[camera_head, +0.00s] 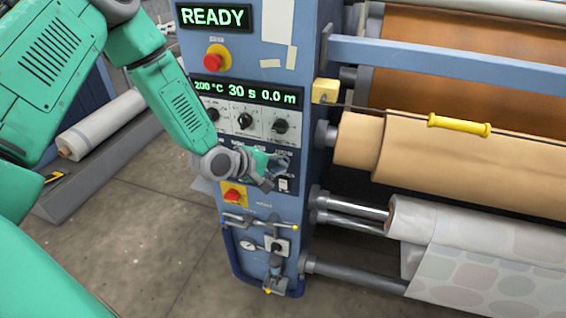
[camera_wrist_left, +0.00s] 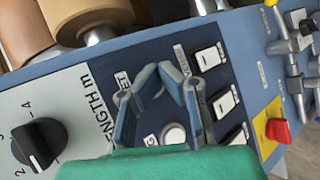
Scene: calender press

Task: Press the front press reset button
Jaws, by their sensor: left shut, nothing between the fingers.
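The blue press control column (camera_head: 266,55) stands in the middle of the head view. My left gripper (camera_head: 284,160) is at its lower control panel, just below the row of dials. In the left wrist view the left gripper (camera_wrist_left: 160,74) is shut and empty, its bent fingers close over the dark panel. A round white button (camera_wrist_left: 173,134) shows between the finger links, near the palm. A label partly hidden by a finger ends in "ET"; I cannot tell which control it names. Whether the fingertips touch the panel is unclear. My right gripper is out of view.
Several white rocker switches (camera_wrist_left: 226,103) and a red switch on a yellow plate (camera_wrist_left: 277,129) lie beside the fingers. A black length dial (camera_wrist_left: 39,145) is on the other side. A red emergency knob (camera_head: 214,57) sits higher. Rollers (camera_head: 440,150) fill the right.

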